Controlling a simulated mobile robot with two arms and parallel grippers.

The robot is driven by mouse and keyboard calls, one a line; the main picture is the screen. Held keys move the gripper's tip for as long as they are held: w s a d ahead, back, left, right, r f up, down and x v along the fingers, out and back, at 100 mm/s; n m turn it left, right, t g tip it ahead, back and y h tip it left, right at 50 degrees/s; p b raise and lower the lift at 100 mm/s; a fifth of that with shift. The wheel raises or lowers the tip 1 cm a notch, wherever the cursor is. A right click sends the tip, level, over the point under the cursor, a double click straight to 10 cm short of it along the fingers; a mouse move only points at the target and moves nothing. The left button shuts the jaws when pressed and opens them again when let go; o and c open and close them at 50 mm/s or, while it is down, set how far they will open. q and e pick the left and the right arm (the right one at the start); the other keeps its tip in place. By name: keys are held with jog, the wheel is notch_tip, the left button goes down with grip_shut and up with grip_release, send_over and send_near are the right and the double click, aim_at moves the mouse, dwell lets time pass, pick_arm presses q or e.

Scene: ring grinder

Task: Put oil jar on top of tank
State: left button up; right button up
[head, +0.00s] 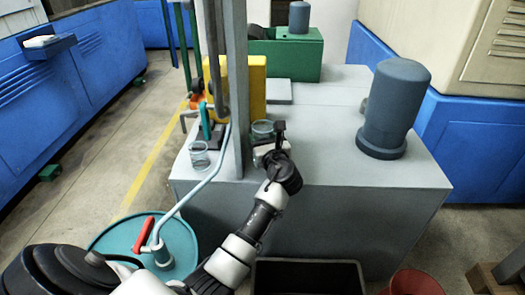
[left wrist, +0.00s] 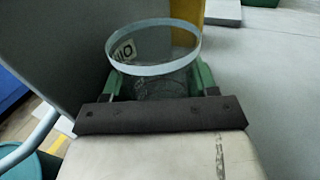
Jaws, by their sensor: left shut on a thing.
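The grey tank (head: 335,165) is a large box with a flat top in the middle of the head view. A clear glass oil jar (head: 262,129) is above its front left part, just right of a grey post. My left gripper (head: 264,140) is shut on this jar. In the left wrist view the jar (left wrist: 155,70) is upright between green fingers, with part of a label showing. I cannot tell whether its base touches the tank top. A second clear jar (head: 199,156) stands at the tank's front left corner. My right gripper is not in view.
The grey post (head: 236,90) rises close left of the held jar. A blue-grey motor (head: 395,110) stands on the tank's right; a yellow block (head: 246,85) is behind the jar. A teal drum (head: 105,238) and black bin (head: 310,278) are in front. The middle top is clear.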

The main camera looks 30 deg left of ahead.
pick_arm(q)
jog(key=shift+f+b, duration=0.65)
jog(key=shift+f, duration=1.1)
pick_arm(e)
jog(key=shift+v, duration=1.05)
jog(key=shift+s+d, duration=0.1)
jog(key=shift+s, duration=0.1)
pick_arm(q)
jog(key=o, duration=0.8)
jog(key=shift+f, duration=0.1)
